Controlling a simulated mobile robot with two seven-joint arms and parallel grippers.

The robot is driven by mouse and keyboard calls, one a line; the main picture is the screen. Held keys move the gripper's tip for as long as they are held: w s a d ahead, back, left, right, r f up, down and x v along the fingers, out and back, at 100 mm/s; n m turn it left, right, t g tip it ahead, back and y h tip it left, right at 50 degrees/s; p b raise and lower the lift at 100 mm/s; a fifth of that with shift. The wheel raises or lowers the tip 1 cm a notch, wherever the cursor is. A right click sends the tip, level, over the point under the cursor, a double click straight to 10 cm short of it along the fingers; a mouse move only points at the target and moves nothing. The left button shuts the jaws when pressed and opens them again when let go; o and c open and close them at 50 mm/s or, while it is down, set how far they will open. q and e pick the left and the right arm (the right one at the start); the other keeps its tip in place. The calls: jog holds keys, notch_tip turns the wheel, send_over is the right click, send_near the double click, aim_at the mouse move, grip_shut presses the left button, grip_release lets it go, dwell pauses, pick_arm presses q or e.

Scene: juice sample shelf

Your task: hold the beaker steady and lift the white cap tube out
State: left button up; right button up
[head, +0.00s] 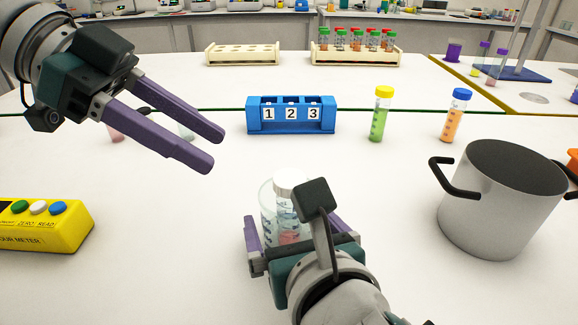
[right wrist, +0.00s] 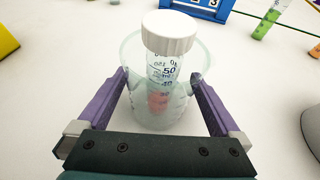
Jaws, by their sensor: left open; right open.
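The beaker (head: 266,222) is clear and stands upright on the white table, front centre; it also shows in the right wrist view (right wrist: 140,110). The white cap tube (right wrist: 165,62) stands inside it, its white cap above the rim, with reddish content low in it. In the head view the white cap (head: 287,183) is partly hidden by my right arm. My right gripper (head: 295,225) is open, with its purple fingers on either side of the beaker; I cannot tell whether they touch it. My left gripper (head: 217,152) is open and empty, raised at the upper left of the beaker.
A blue rack (head: 291,129) numbered 1, 2, 3 stands behind. A yellow-cap green tube (head: 380,115) and a blue-cap orange tube (head: 454,116) stand right of it. A grey pot (head: 500,205) stands at right, a yellow meter (head: 45,228) at left. Table between meter and beaker is clear.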

jog(key=shift+c, duration=0.2)
jog(key=c, duration=1.3)
